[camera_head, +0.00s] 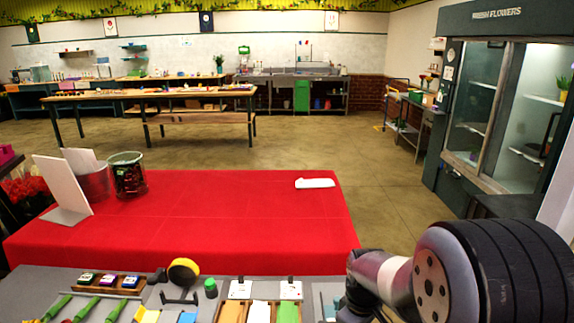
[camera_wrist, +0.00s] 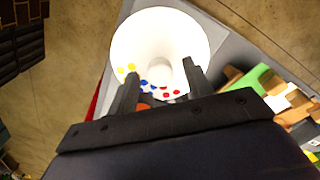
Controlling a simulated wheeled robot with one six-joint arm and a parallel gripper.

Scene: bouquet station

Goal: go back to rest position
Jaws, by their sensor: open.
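In the wrist view my gripper (camera_wrist: 160,85) shows its two dark fingers spread apart, with nothing clearly held between them. Beyond the fingertips is a round white dish (camera_wrist: 150,35) with yellow, blue and red dots near its lower edge. I cannot tell how far the fingers are from it. A small orange patch shows between the fingers. In the head view my arm reaches in at the lower right, and its fingertips cannot be made out there.
A grey bench with tools and coloured strips (camera_head: 259,311) lies in front. Behind it is a red-covered table (camera_head: 230,215) with a dark green bucket (camera_head: 129,178) and a white object (camera_head: 315,183). A flower fridge (camera_head: 480,110) stands right. Floor beyond the table is open.

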